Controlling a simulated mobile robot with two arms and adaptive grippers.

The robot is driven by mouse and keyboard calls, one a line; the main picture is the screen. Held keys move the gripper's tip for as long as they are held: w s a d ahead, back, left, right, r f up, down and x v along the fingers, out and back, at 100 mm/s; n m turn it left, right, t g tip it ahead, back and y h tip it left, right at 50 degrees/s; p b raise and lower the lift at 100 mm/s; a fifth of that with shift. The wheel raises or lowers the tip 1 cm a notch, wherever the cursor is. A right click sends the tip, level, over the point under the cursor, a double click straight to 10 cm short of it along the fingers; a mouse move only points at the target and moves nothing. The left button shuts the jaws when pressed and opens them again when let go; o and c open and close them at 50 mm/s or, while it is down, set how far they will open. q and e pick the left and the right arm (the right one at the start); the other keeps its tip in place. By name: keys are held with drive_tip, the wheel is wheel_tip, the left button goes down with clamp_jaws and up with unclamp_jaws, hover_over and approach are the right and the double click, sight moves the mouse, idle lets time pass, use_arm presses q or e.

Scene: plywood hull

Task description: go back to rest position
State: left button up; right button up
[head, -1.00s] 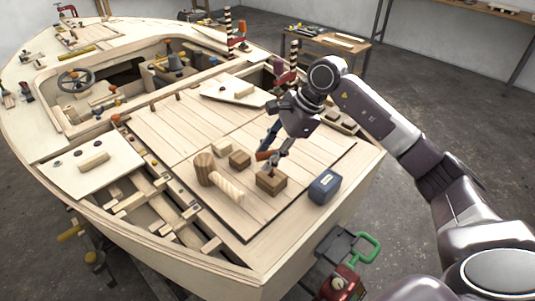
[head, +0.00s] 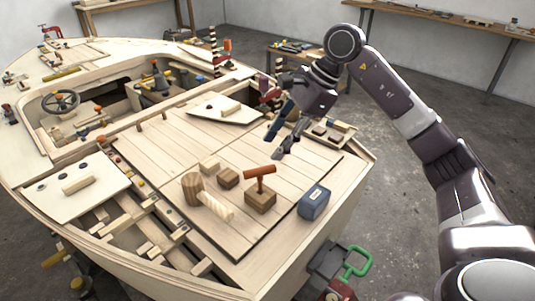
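My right gripper (head: 273,147) hangs over the plywood deck panel (head: 165,150), its arm coming in from the right. Its two dark fingers are apart and nothing is between them. Just below and to the left of it, a tool with an orange-red crossbar handle (head: 260,171) stands upright on a brown wooden block (head: 260,198). The gripper is clear of the handle. My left gripper is not in the view.
A wooden mallet (head: 194,188), small wooden blocks (head: 228,178) and a blue box (head: 313,202) lie on the deck around the tool. A green-handled clamp (head: 357,262) is at the hull's near edge. Workbenches stand behind; floor at right is open.

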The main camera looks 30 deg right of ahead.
drive_tip(key=shift+s+d+r, duration=0.1)
drive_tip(key=shift+d+r, duration=0.05)
drive_tip(key=shift+r, duration=0.2)
idle(0.3)
